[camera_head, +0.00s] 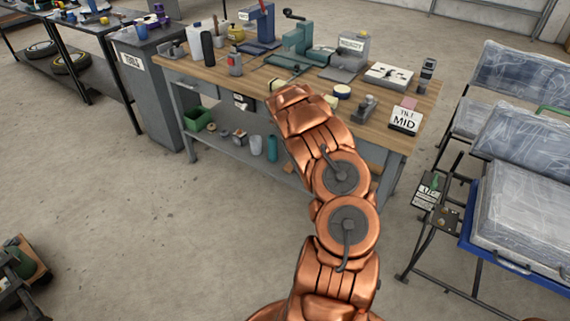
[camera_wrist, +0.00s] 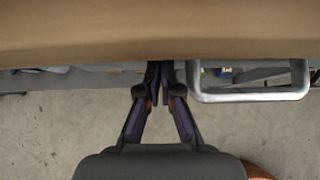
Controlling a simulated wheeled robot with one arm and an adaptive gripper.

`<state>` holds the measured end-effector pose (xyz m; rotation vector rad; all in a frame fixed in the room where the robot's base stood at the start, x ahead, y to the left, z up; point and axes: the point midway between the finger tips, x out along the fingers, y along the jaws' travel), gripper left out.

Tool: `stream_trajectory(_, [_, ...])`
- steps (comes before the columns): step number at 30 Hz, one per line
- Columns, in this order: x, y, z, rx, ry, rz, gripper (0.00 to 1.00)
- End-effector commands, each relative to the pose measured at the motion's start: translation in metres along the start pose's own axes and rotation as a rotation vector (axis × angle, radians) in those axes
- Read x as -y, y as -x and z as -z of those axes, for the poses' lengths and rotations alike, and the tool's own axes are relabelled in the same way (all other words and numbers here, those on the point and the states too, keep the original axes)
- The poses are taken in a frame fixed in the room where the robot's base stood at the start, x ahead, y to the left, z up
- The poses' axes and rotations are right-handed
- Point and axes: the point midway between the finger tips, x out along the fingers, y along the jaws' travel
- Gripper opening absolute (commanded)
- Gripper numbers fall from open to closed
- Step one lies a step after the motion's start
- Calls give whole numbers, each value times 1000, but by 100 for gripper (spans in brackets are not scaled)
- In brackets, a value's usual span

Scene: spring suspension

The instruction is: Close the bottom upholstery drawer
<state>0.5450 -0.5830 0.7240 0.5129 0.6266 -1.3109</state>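My gripper (camera_wrist: 160,78) shows in the wrist view with its dark fingertips together at the edge of a tan surface, probably the workbench top. No object shows between the tips. In the head view my copper arm reaches to the workbench (camera_head: 415,115) and hides the gripper. I cannot make out a drawer marked as the bottom upholstery one. A grey U-shaped bar (camera_wrist: 250,97) stands out just right of the fingertips, apart from them; I cannot tell whether it is a handle or a frame. A small light label (camera_head: 242,102) shows under the bench top's front edge.
A grey cabinet (camera_head: 158,100) stands at the bench's left end. The lower shelf holds a green bin (camera_head: 197,118) and cans. The bench top holds tools and a "TILT MID" sign (camera_head: 405,120). Wrapped seats (camera_head: 525,140) stand at right. The floor before the bench is clear.

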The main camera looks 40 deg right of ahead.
Motion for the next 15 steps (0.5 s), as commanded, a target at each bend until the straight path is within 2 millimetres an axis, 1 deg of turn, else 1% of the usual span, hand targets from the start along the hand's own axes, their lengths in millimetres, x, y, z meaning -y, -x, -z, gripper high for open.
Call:
stream_trajectory(1, [0, 0, -8, 10, -3, -6, 0])
stream_trajectory(10, [3, -1, -12, 14, -7, -5, 0])
stream_trajectory(15, [2, 2, -10, 15, -7, -6, 0])
